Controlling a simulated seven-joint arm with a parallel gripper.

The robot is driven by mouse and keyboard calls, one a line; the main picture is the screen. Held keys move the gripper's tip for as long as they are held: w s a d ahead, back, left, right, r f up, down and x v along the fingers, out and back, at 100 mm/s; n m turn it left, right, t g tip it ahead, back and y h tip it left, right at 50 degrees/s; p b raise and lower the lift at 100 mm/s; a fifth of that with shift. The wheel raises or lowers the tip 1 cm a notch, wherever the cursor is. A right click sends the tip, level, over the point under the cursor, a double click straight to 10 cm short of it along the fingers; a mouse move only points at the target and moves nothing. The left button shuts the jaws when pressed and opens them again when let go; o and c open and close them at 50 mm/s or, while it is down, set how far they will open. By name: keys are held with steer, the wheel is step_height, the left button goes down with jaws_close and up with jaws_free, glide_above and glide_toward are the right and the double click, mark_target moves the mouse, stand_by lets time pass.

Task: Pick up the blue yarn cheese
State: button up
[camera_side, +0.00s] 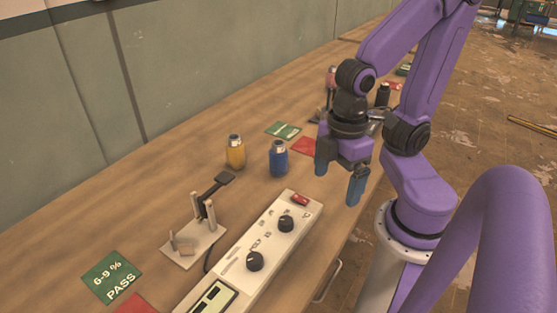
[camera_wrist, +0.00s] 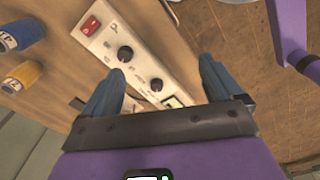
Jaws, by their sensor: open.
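The blue yarn cheese (camera_side: 279,160) stands upright on the wooden table in the side view, with a pale core top. In the wrist view the blue yarn cheese (camera_wrist: 16,27) shows at the upper left, cut by the frame edge.
A yellow yarn cheese (camera_side: 235,152) stands just left of the blue one. A white control panel (camera_side: 270,232) with black knobs lies in front. A small pronged stand (camera_side: 196,238) is beside it. Green and red cards (camera_side: 112,277) lie on the table (camera_side: 175,165). A wall runs behind.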

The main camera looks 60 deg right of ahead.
steer(key=w+d+f+n+t+h, duration=0.1)
steer(key=w+d+f+n+h, duration=0.15)
steer(key=w+h, duration=0.2)
steer(key=w+d+f+n+t+h, duration=0.1)
steer(key=w+d+f+h, duration=0.1)
steer(key=w+f+h, duration=0.3)
steer(key=n+t+h, duration=0.3)
steer(key=n, duration=0.4)
glide_toward(276, 158)
steer(key=shift+t, duration=0.3)
steer(key=x, duration=0.9)
steer(key=shift+d+f, duration=0.3)
steer(key=shift+s+x, duration=0.2)
steer(key=shift+x, duration=2.5)
steer(key=shift+d, duration=0.1)
steer(key=c, duration=1.1)
